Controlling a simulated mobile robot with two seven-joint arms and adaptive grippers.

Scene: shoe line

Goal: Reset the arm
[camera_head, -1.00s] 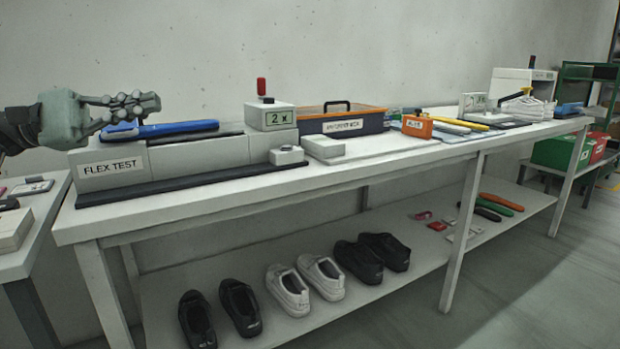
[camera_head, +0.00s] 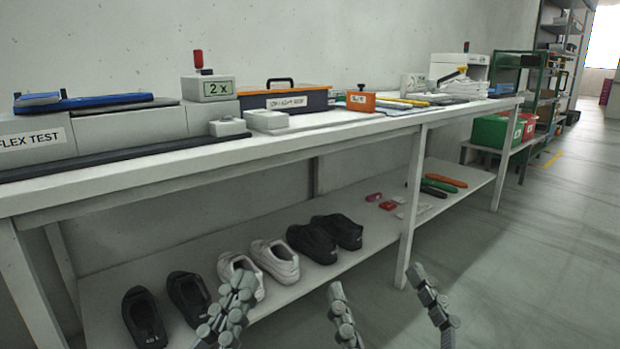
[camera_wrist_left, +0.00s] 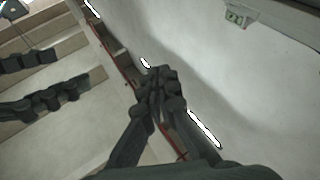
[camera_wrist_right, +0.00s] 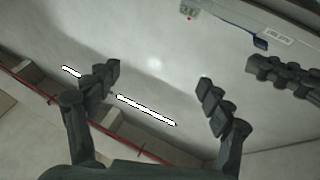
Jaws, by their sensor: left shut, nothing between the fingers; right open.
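My left gripper (camera_head: 230,306) is low in the head view, in front of the bench's lower shelf. Its grey fingers are together and empty; the left wrist view also shows them closed (camera_wrist_left: 160,92). My right gripper (camera_head: 388,300) is at the bottom of the head view, right of the left one. Its two fingers are spread with nothing between them; this gap also shows in the right wrist view (camera_wrist_right: 160,85). The arms behind both grippers are out of the head view.
The floor (camera_head: 530,260) at right is clear.

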